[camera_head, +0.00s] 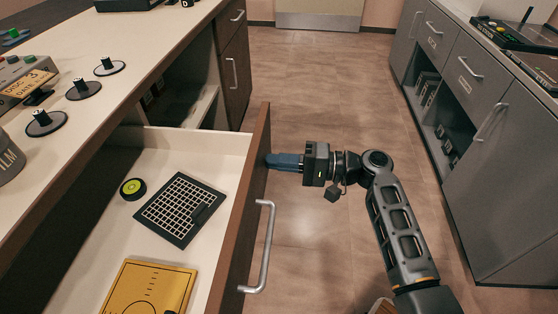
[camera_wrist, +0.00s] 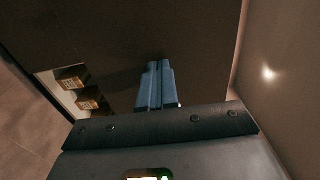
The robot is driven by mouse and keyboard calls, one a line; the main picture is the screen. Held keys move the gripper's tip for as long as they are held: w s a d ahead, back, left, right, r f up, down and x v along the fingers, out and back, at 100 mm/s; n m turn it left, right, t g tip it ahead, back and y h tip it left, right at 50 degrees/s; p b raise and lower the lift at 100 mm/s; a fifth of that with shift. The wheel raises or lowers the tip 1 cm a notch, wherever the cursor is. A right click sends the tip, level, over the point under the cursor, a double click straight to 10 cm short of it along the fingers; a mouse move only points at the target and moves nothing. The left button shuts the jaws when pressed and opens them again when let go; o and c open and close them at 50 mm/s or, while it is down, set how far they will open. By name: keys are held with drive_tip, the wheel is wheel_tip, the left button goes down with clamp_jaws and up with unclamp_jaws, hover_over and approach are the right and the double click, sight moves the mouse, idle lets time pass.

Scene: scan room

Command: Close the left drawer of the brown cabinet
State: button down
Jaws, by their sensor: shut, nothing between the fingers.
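The open drawer (camera_head: 232,245) of the brown cabinet (camera_head: 232,66) sticks out to the right in the head view. Its brown front panel has a silver bar handle (camera_head: 264,248). Inside lie a black grid plate (camera_head: 180,208), a yellow-green round item (camera_head: 133,188) and a yellow case (camera_head: 150,288). My gripper (camera_head: 270,161) is shut and empty, its blue fingertips at the outer face of the drawer front, beyond the handle. They appear to touch it, but contact is not certain. In the wrist view, the shut fingers (camera_wrist: 154,70) point at a dark brown surface.
The cream countertop (camera_head: 110,100) holds several black knobs and a device (camera_head: 25,80). An open shelf (camera_head: 190,105) lies beyond the drawer. Grey cabinets (camera_head: 500,170) stand on the right. The tiled floor (camera_head: 310,85) between is clear.

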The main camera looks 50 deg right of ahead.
drive_tip(key=b, duration=0.7)
hover_over(153, 172)
drive_tip(key=shift+s+d, duration=0.25)
drive_tip(key=shift+d, duration=0.15)
drive_tip(key=shift+w+a+r, duration=0.15)
drive_tip(key=shift+w+a, duration=0.1)
drive_tip(key=shift+w, duration=0.05)
drive_tip(key=shift+a, duration=0.1)
